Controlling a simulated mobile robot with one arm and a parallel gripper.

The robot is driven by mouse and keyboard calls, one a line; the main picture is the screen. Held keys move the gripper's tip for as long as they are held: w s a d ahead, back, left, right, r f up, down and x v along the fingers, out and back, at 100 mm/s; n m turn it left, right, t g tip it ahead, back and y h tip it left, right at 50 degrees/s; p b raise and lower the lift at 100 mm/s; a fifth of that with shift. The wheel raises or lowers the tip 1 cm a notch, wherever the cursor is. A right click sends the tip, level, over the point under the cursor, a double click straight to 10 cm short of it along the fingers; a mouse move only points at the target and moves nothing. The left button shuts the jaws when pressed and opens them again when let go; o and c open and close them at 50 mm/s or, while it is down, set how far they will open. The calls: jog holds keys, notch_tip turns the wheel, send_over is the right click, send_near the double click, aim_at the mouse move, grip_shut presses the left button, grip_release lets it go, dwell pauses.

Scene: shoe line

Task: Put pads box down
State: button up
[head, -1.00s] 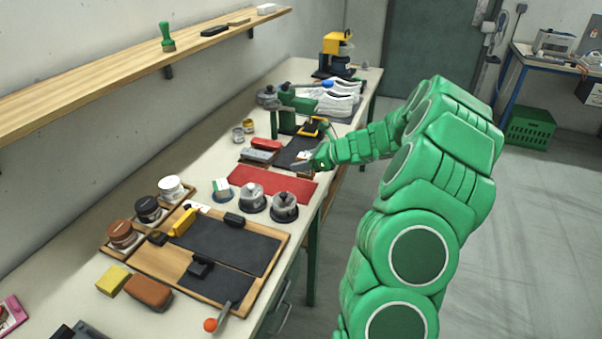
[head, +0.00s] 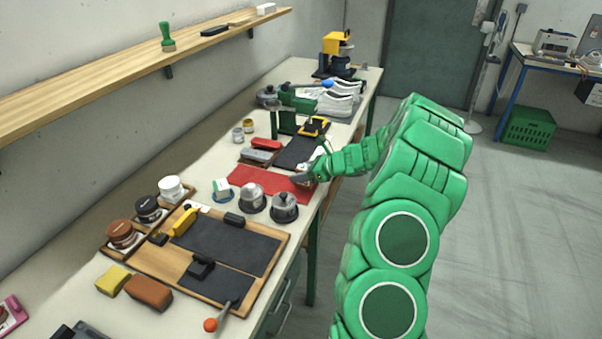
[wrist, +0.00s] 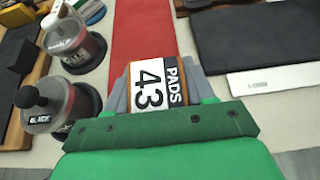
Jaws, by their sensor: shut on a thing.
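The pads box (wrist: 157,85) has a white label reading "PADS 43" and brown edges. My gripper (wrist: 160,92) is shut on it, with a grey finger on each side in the wrist view. In the head view my gripper (head: 308,178) is at the right end of the red mat (head: 262,184), near the bench's front edge; the box is mostly hidden by the gripper there. The red mat also runs away from just beyond the box in the wrist view (wrist: 143,30). I cannot tell whether the box touches the surface.
Two grey lidded jars (head: 252,199) (head: 284,207) stand near the mat. A dark mat (head: 298,153) lies beyond it. A wooden tray with black pads (head: 155,262) is nearer. White shoes (head: 338,103) stand farther back on the bench (head: 222,140).

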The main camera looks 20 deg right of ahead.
jog(key=shift+f, duration=0.1)
jog(key=o, duration=1.1)
